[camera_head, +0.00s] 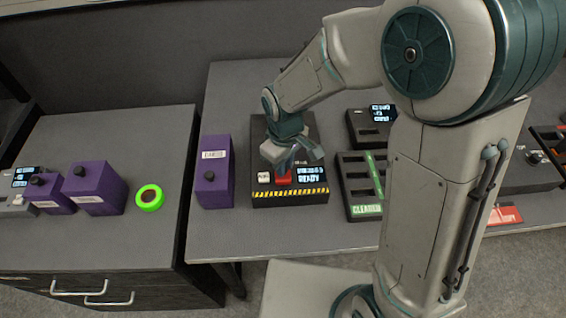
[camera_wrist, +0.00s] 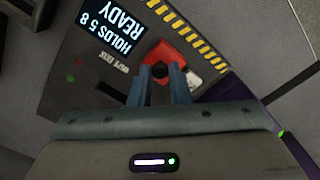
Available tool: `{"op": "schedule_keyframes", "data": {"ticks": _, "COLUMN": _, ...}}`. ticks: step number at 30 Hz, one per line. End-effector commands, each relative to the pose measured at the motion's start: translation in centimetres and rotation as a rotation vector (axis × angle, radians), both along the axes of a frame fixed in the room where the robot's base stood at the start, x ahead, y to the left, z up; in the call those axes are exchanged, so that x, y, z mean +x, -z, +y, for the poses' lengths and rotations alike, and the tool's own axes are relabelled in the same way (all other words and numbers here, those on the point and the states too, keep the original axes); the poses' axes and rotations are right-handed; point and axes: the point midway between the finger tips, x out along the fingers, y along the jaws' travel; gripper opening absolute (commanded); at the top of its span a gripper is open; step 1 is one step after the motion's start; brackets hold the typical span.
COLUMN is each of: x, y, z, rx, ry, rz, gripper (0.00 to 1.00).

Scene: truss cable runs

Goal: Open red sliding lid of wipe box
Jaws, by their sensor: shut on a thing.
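The wipe box (camera_head: 258,196) is a dark box with a yellow-black striped front edge, on the middle table. In the wrist view its display (camera_wrist: 112,28) reads "HOLDS 5 8 READY". The red sliding lid (camera_wrist: 168,52) lies on its top and also shows below my gripper in the head view (camera_head: 283,181). A round black knob (camera_wrist: 159,69) stands on the lid. My gripper (camera_wrist: 160,80) points down, with its two fingers closed on this knob. The fingers hide part of the lid, so I cannot tell how much of the opening is uncovered.
A purple container (camera_head: 214,180) stands just left of the box. A slotted tray marked "CLEARED" (camera_head: 366,210) stands close on the right. A green tape ring (camera_head: 149,198) and more purple containers (camera_head: 97,190) are on the left table. Bare tabletop lies in front of the box.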

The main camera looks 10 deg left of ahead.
Motion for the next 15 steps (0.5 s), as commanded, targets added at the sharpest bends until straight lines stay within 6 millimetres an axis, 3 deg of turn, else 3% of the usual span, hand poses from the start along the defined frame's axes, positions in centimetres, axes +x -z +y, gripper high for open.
{"op": "schedule_keyframes", "data": {"ticks": 1, "x": 0.04, "y": -0.07, "z": 0.02, "rx": 0.0, "ry": 0.0, "rz": -0.001, "gripper": 0.25}}
{"op": "schedule_keyframes", "data": {"ticks": 3, "x": 0.04, "y": -0.07, "z": 0.02, "rx": 0.0, "ry": 0.0, "rz": -0.001, "gripper": 0.38}}
{"op": "schedule_keyframes", "data": {"ticks": 11, "x": 0.02, "y": -0.09, "z": 0.03, "rx": 0.0, "ry": 0.0, "rz": -0.001, "gripper": 0.38}}
{"op": "schedule_keyframes", "data": {"ticks": 15, "x": 0.1, "y": -1.04, "z": 0.06, "rx": 0.002, "ry": 0.0, "rz": -0.004, "gripper": 0.38}}
